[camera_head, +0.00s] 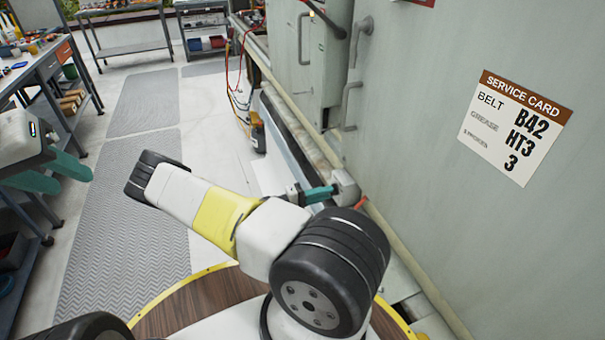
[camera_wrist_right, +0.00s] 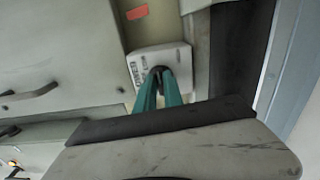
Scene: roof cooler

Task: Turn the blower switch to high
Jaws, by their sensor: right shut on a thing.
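The switch box (camera_wrist_right: 172,60) is a small pale box with dark lettering, partly unreadable at this size, low on the cabinet side in the right wrist view. It also shows in the head view (camera_head: 346,186) beside the rail. My right gripper (camera_wrist_right: 163,82) has its teal fingers together on the dark switch knob (camera_wrist_right: 158,70) at the box's face. The fingers hide most of the knob, so its setting cannot be read. In the head view my right gripper (camera_head: 322,193) reaches the box from the left. My left gripper (camera_head: 62,173) is open and empty at the far left.
A large grey-green cabinet (camera_head: 430,190) with handles and a service card (camera_head: 514,127) fills the right. A pale rail (camera_head: 300,120) runs along its foot. Workbenches (camera_head: 45,60) stand at the left and back. The grey mat and pale floor between are clear.

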